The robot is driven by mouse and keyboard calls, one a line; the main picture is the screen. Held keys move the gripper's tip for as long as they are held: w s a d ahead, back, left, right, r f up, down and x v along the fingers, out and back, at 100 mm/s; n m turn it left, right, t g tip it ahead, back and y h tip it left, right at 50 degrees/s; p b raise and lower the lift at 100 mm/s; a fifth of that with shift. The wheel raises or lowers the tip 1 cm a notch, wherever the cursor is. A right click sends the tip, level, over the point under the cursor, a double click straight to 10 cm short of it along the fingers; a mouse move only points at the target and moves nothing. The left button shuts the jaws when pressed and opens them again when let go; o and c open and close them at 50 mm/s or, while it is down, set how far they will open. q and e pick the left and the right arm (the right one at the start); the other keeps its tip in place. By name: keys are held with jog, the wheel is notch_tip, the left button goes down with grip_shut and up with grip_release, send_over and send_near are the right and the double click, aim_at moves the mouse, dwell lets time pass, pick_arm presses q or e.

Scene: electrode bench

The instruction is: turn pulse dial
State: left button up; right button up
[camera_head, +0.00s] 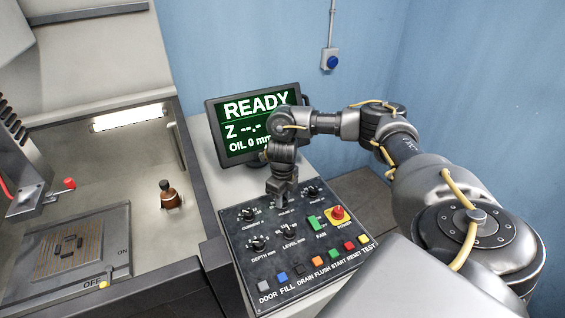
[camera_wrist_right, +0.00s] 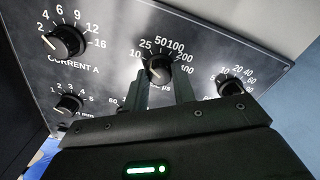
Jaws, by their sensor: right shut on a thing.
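The pulse dial (camera_wrist_right: 159,68) is a black knob with a white scale around it, the middle one of the upper row on the dark control panel (camera_head: 262,275). My right gripper (camera_wrist_right: 162,84) has a finger on each side of this knob and is shut on it. In the head view my right gripper (camera_head: 279,196) comes down onto the panel's upper row and hides most of the dial. The knob's exact setting is hard to read. My left gripper is not in view.
The current dial (camera_head: 248,213) and pause dial (camera_head: 313,190) flank the gripper closely. The depth dial (camera_head: 258,243) and level dial (camera_head: 289,232) are below. A red stop button (camera_head: 337,212) is at right. The READY screen (camera_head: 254,122) stands behind.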

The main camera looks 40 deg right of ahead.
jog(key=shift+s+f+n, duration=0.15)
jog(key=shift+n, duration=1.35)
jog(key=o, duration=1)
jog(key=shift+r, duration=0.2)
notch_tip(320, 180, up, 11)
jog(key=shift+f+p, duration=0.2)
jog(key=shift+p, duration=0.2)
